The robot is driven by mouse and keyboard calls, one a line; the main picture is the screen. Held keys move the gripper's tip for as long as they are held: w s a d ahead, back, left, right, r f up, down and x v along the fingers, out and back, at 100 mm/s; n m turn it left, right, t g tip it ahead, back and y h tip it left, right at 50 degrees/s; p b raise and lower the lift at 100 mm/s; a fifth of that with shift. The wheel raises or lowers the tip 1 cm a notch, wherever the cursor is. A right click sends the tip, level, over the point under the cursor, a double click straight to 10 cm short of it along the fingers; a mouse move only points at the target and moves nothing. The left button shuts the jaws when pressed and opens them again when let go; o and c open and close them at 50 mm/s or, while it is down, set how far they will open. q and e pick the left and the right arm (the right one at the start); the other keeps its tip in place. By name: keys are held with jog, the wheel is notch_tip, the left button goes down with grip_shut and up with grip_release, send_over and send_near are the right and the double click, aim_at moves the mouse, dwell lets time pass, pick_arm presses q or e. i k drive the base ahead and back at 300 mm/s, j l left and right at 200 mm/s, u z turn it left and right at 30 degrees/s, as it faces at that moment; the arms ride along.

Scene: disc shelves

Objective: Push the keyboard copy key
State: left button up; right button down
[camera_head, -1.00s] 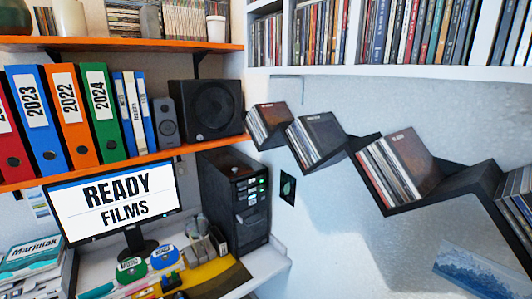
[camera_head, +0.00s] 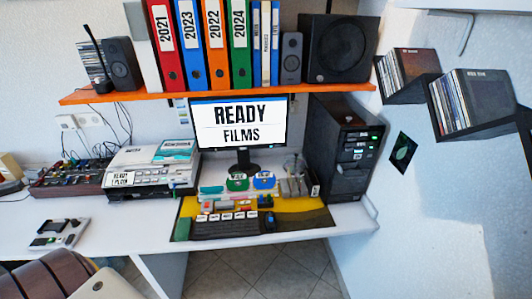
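A dark keyboard (camera_head: 226,229) lies on the yellow and black desk mat (camera_head: 318,215), in front of the monitor (camera_head: 240,123). A row of pale labelled pieces (camera_head: 227,216) runs along its back edge. The lettering is too small to read, so I cannot tell which key is the copy key. The monitor reads "READY FILMS". Neither of my grippers shows in the head view, and nothing is seen touching the keyboard.
A black computer tower (camera_head: 345,150) stands right of the monitor. A printer-like white box (camera_head: 150,175) and a mixer (camera_head: 70,177) stand left. An orange shelf (camera_head: 220,93) with binders hangs above. A brown ribbed object (camera_head: 45,278) fills the lower left. Floor shows below the desk.

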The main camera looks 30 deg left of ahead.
aim_at(200, 218)
jog(key=u, duration=1.35)
